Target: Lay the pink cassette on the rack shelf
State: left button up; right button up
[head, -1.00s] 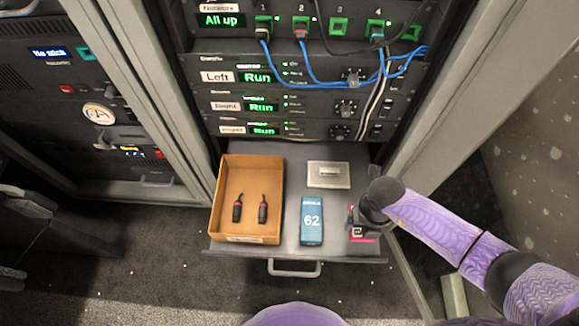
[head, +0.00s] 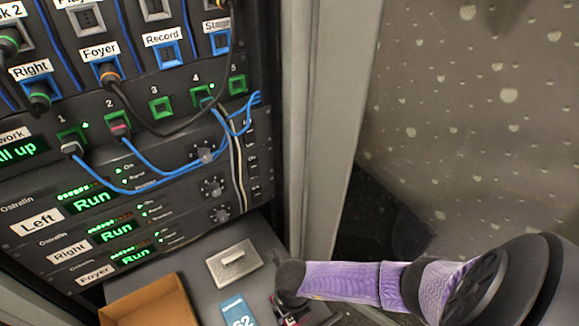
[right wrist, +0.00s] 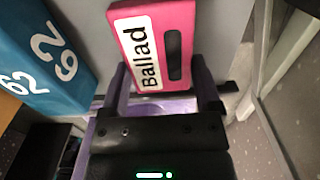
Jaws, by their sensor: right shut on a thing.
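The pink cassette (right wrist: 152,48), with a white "Ballad" label and a dark slot, is between the fingers of my right gripper (right wrist: 160,92) in the right wrist view. The gripper is shut on it. In the head view my right gripper (head: 288,304) is at the right part of the grey pulled-out shelf (head: 200,287), below the rack units, and mostly hides the cassette. I cannot tell whether the cassette touches the shelf. My left gripper is not in view.
On the shelf are a cardboard box (head: 150,306), a blue device marked 62 (head: 237,312) and a metal plate with a handle (head: 234,264). Blue cables (head: 160,172) hang across the rack front. A grey rack post (head: 330,130) stands right of the shelf.

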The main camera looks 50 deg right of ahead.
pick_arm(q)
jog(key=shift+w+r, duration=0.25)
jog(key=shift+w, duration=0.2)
pick_arm(e)
jog(key=shift+f, duration=0.1)
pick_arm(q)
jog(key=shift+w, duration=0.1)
pick_arm(e)
jog(key=shift+f, duration=0.1)
jog(key=o, duration=1.1)
jog(key=shift+c, duration=0.2)
